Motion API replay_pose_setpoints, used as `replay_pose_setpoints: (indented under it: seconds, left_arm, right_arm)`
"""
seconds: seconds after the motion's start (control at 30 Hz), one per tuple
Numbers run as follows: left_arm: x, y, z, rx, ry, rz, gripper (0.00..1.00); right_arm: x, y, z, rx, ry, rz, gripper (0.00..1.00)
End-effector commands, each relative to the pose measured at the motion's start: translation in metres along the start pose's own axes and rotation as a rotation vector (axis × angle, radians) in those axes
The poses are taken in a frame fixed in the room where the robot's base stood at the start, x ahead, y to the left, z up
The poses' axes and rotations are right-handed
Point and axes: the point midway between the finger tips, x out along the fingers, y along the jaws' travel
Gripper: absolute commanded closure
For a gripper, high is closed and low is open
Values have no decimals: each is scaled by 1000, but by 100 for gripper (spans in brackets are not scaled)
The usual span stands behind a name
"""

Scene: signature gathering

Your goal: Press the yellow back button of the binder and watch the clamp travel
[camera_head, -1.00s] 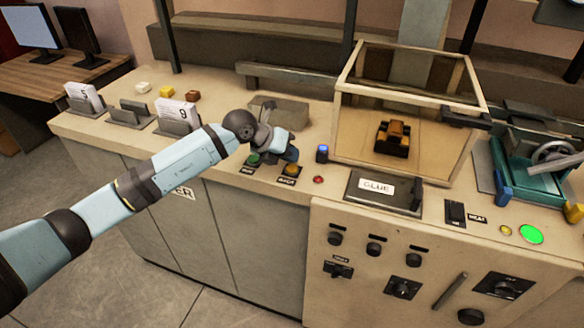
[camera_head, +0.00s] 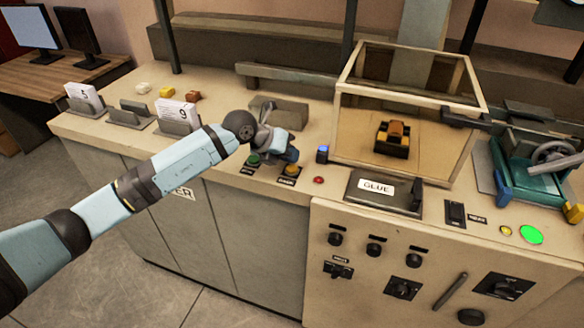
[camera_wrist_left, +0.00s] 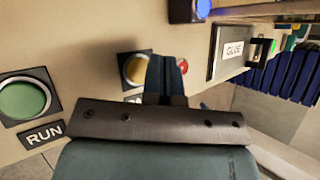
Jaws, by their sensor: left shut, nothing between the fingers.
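The yellow back button (camera_head: 292,170) sits on a dark square plate on the front of the binder counter. It also shows in the wrist view (camera_wrist_left: 134,68), partly covered by my left gripper's fingers. My left gripper (camera_head: 291,155) is shut and empty, just above and behind the button in the head view. In the wrist view its fingertips (camera_wrist_left: 167,62) overlap the button's right edge; I cannot tell whether they touch it. The green RUN button (camera_head: 254,160) is to the left and also shows in the wrist view (camera_wrist_left: 22,99). I cannot make out the clamp clearly. My right gripper is out of view.
A blue-lit button (camera_head: 322,154) and a small red button (camera_head: 318,180) are close by on the right. A glass case (camera_head: 410,115) stands behind a GLUE-labelled lid (camera_head: 375,188). Number-card holders (camera_head: 178,122) stand at the left. A grey block (camera_head: 288,114) is behind my gripper.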

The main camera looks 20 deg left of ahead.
Motion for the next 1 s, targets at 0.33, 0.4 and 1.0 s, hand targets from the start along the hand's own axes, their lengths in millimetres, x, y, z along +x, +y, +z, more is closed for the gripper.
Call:
replay_pose_setpoints:
  seconds: [0.33, 0.4, 1.0]
  left_arm:
    - [0, 0, 0, 0, 0, 0, 100]
    - [0, 0, 0, 0, 0, 0, 100]
    - [6, 4, -4, 0, 0, 0, 100]
  right_arm:
    - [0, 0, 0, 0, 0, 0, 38]
    - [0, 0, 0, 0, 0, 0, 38]
    - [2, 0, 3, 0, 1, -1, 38]
